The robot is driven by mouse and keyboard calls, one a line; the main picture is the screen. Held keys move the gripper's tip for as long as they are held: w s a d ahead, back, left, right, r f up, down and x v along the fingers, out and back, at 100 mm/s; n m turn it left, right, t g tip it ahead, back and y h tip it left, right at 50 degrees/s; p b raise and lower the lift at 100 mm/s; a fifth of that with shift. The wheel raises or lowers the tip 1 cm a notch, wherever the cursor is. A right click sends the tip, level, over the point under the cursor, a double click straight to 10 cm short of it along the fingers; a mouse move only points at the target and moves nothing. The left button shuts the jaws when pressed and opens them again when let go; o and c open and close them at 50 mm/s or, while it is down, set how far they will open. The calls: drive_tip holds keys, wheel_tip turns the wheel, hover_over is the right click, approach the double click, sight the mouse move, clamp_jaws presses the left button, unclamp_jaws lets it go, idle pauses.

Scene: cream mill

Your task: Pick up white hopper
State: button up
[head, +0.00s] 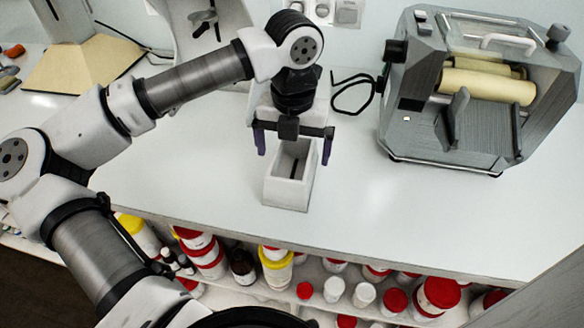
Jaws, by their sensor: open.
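The white hopper (287,190) is an open-topped, box-like white piece standing on the white counter, near its front edge in the head view. A dark slot shows inside it. My gripper (292,148) is above the hopper's rear part, pointing down, with its two dark purple fingers apart, one toward each side of the hopper. The fingers are open and hold nothing that I can see. My gripper and wrist hide the rear top of the hopper, and I cannot tell whether the fingers touch its walls.
A grey cream mill (420,125) with pale rollers stands on the counter (400,215) at right. A black cable (352,97) lies left of it. Several jars with red or yellow lids (275,265) fill the shelf below. The counter around the hopper is clear.

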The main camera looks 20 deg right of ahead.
sight(292, 176)
drive_tip(key=shift+s+a+f+p, duration=0.1)
drive_tip(key=shift+f+p, duration=0.6)
drive_tip(key=shift+f, duration=1.65)
drive_tip(key=c, duration=1.1)
drive_tip(key=shift+r, duration=0.1)
